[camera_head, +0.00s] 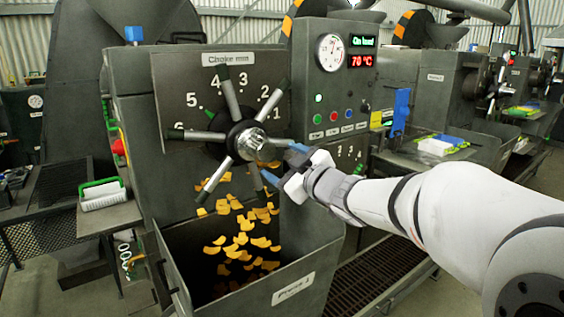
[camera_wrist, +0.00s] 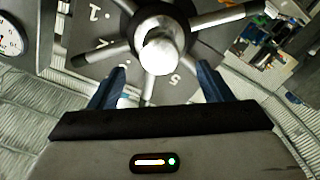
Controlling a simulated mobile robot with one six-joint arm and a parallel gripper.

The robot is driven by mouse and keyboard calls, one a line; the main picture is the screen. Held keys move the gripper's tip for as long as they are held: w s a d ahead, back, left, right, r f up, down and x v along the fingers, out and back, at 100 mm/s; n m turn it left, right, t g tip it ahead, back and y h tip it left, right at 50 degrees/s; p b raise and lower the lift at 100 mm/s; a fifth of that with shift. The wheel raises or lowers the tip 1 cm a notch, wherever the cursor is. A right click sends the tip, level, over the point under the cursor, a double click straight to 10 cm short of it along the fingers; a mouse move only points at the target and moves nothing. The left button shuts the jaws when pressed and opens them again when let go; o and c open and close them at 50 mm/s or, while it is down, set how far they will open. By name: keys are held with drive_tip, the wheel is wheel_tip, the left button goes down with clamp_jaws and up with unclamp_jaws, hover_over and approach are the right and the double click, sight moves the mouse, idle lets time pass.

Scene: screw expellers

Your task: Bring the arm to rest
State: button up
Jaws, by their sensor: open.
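My arm (camera_head: 440,205) reaches in from the right in the head view. My gripper (camera_head: 284,164) is open beside the hub of the spoked choke wheel (camera_head: 245,138), on its right side. In the wrist view the two blue fingers of my gripper (camera_wrist: 161,88) stand apart with nothing held between them. The silver hub (camera_wrist: 160,52) of the wheel lies just beyond the fingertips. I cannot tell whether a finger touches a spoke.
A metal bin (camera_head: 300,262) labelled as a press stands below, with yellow flakes (camera_head: 240,245) falling into it. A panel with a gauge (camera_head: 330,52) and buttons is above right. More presses line the right.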

drive_tip(key=s+d+f+m+g+h, duration=0.4)
drive_tip(key=s+d+f+m+h, duration=0.7)
drive_tip(key=d, duration=0.3)
drive_tip(key=s+f+m+g, duration=0.1)
drive_tip(key=s+f+g, duration=0.3)
drive_tip(key=s, duration=0.4)
drive_tip(key=s+f+m+g+y, duration=0.1)
drive_tip(key=s+f+g, duration=0.3)
drive_tip(key=s, duration=0.5)
wheel_tip(320, 180, down, 2)
drive_tip(key=shift+a+f, duration=0.25)
drive_tip(key=shift+a, duration=0.1)
